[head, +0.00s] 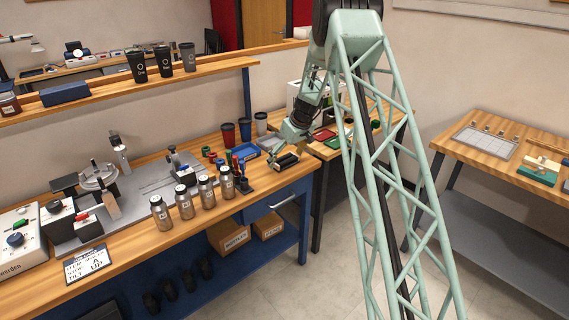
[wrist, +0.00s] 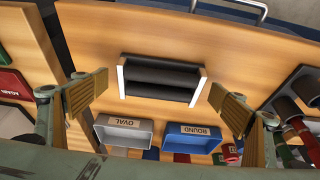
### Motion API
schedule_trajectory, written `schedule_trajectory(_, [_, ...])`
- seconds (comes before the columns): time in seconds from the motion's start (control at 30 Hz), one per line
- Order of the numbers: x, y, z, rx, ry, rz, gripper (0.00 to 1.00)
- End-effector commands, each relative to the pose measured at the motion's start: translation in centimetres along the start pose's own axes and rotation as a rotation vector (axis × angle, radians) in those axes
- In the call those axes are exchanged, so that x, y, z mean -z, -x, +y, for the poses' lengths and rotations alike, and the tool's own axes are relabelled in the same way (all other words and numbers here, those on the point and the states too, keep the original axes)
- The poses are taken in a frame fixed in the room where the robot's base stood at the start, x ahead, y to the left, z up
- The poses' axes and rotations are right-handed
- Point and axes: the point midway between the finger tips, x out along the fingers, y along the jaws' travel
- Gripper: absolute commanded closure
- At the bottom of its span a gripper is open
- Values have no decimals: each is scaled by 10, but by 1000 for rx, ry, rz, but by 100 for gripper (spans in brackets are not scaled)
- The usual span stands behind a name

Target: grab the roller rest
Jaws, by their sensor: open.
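The roller rest (wrist: 160,78) has dark parallel rollers between two white end plates. It lies on the wooden bench top near the front edge. In the head view the roller rest (head: 287,162) shows small at the right end of the bench. My gripper (wrist: 158,88) is open and empty, with one tan-padded finger on each side of the rest in the wrist view. The fingers look apart from the end plates, and how high they are above the bench is hard to tell. In the head view my gripper (head: 284,147) is just over the rest.
A grey OVAL tray (wrist: 125,133) and a blue ROUND tray (wrist: 190,138) stand beside the rest. Dark and red cylindrical items (wrist: 290,112) stand to the right in the wrist view. Steel bottles (head: 208,192) line the bench front. A drawer handle (head: 284,202) juts below the edge.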

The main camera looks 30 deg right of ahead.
Motion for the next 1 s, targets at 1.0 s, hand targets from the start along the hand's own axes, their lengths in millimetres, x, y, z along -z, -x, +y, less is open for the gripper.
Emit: schedule_trajectory(1.0, [0,1,0,-1,0,1,48])
